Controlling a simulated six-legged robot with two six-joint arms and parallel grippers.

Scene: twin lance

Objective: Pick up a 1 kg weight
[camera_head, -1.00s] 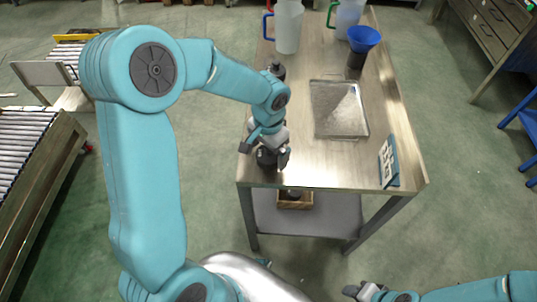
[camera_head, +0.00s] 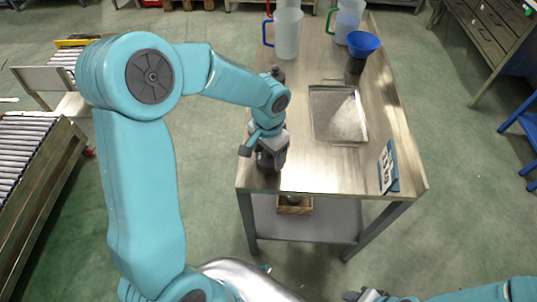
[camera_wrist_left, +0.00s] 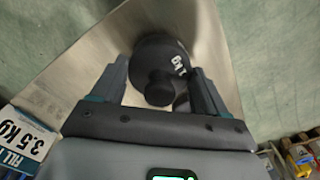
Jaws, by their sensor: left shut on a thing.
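A dark weight (camera_wrist_left: 158,58) with white lettering that seems to read 1 kg sits between the two fingers of my left gripper (camera_wrist_left: 158,85) in the left wrist view. In the head view my left gripper (camera_head: 266,157) points down at the near left corner of the table and is shut on this weight (camera_head: 266,164). The weight is mostly hidden by the gripper there. I cannot tell whether it still touches the table. My right gripper (camera_head: 364,296) is partly in view at the bottom edge, and its jaws are unclear.
The table (camera_head: 320,172) holds a metal tray (camera_head: 325,90), a sign (camera_head: 388,168) reading 3.5 KG in the wrist view, a blue funnel (camera_head: 362,42), pitchers (camera_head: 286,34) and another dark object (camera_head: 277,73). A wooden box (camera_head: 305,208) sits on the lower shelf.

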